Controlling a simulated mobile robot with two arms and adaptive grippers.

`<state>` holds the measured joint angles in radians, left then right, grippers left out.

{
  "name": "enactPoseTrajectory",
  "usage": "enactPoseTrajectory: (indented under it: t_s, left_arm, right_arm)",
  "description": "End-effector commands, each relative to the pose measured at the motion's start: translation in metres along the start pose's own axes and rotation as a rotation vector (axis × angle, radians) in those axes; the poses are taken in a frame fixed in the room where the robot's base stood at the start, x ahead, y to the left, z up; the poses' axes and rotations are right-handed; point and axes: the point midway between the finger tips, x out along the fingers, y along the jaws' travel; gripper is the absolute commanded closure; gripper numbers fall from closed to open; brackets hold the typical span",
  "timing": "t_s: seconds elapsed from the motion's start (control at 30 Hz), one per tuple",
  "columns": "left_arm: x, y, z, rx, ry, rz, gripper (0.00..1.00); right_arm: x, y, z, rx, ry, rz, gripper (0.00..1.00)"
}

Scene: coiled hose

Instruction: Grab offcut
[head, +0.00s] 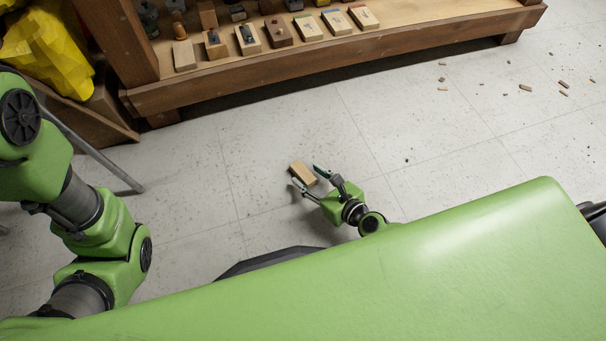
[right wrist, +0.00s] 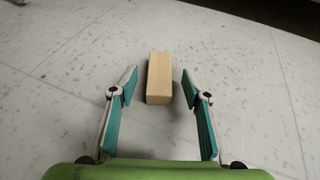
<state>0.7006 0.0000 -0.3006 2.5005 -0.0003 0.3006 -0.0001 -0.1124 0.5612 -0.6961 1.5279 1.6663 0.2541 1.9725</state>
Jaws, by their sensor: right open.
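The offcut (head: 303,173) is a small pale wooden block lying on the floor in the middle of the head view. In the right wrist view the offcut (right wrist: 159,78) lies lengthwise, just ahead of and partly between the fingertips. My right gripper (head: 308,178) is open around the block's near end in the head view. In the right wrist view the gripper (right wrist: 158,88) shows its two teal-padded fingers spread, with a gap on each side of the block. The fingers do not visibly touch it. My left arm shows at the left, but its gripper is out of view.
A wooden shelf (head: 330,60) with several blocks and tools stands at the back. A yellow bag (head: 48,50) is at the upper left. Small wood scraps (head: 525,87) lie on the floor at the right. The floor around the offcut is clear.

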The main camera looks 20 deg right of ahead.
Motion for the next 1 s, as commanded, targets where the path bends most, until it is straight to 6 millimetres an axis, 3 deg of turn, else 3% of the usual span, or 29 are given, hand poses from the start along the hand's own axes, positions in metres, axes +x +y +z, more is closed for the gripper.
enactPoseTrajectory:
  t_s: [0.1,0.33,0.37,0.5,1.0]
  left_arm:
    - [-0.0035,0.0008,-0.0013,0.0,0.0,0.0,0.57]
    - [-0.003,0.0008,-0.001,0.0,0.0,0.0,0.57]
    - [-0.003,0.0008,-0.001,0.0,0.0,0.0,0.57]
    - [-0.003,0.0007,-0.0009,0.0,0.0,0.0,0.57]
    - [0.0027,-0.0006,0.0014,0.0,-0.001,0.0,0.57]
  right_arm:
    - [0.0106,0.0006,-0.0007,0.001,0.0,0.001,0.56]
    - [0.0114,0.0007,-0.0004,0.001,0.001,0.001,0.56]
    - [0.0114,0.0007,-0.0003,0.001,0.001,0.001,0.59]
    - [0.0113,0.0005,-0.0004,0.0,0.001,0.001,0.93]
    - [0.0089,0.0003,0.0056,0.001,0.0,0.0,0.93]
